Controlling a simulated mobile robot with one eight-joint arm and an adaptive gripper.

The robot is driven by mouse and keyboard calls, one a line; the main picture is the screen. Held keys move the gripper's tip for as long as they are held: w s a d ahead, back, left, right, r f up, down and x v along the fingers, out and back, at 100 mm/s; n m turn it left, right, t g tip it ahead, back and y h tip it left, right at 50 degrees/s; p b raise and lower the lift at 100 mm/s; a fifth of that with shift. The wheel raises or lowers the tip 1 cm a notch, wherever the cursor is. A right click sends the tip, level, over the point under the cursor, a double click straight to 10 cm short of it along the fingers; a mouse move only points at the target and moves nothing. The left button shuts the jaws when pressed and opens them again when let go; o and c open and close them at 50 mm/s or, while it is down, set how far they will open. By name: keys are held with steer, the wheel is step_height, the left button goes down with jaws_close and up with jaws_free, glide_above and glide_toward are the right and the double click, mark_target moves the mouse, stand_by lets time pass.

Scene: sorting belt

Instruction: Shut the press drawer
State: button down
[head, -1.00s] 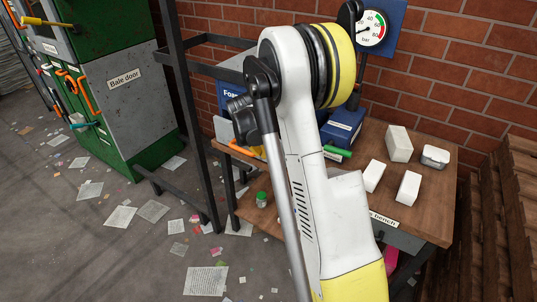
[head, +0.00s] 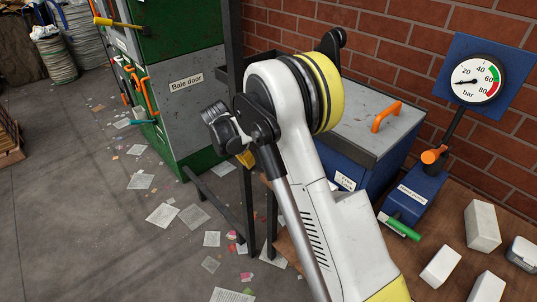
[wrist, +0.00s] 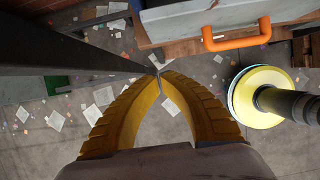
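An orange bar handle (wrist: 236,38) shows in the wrist view on a pale grey panel (wrist: 195,14) with a wooden edge beside it. I cannot tell for sure that this is the press drawer or how far it is open. My gripper (wrist: 160,73) points down over the floor, its two yellow ribbed fingers meeting at the tips with nothing between them. The tips are left of the handle and apart from it. In the head view my arm hides most of the gripper and the front of the bench (head: 455,215).
A dark upright post (head: 247,200) stands close to my gripper and also fills the wrist view's upper left (wrist: 50,55). A blue box with a grey lid (head: 350,125), a gauge (head: 478,80) and white blocks (head: 482,225) are at the bench. The green press (head: 180,60) stands left.

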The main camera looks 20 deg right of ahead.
steer(key=w+d+f+b, duration=0.2)
steer(key=d+f+b, duration=0.2)
steer(key=f, duration=0.5)
steer(key=shift+d, duration=1.35)
steer(key=shift+w+d+b, duration=0.1)
steer(key=shift+w+d, duration=0.2)
steer(key=shift+d, duration=0.55)
steer(key=shift+w+d+b, duration=0.1)
steer(key=shift+w+d, duration=0.2)
steer(key=shift+d, duration=0.55)
steer(key=shift+w+d+b, duration=0.1)
steer(key=shift+w+d, duration=0.2)
steer(key=shift+d, duration=0.55)
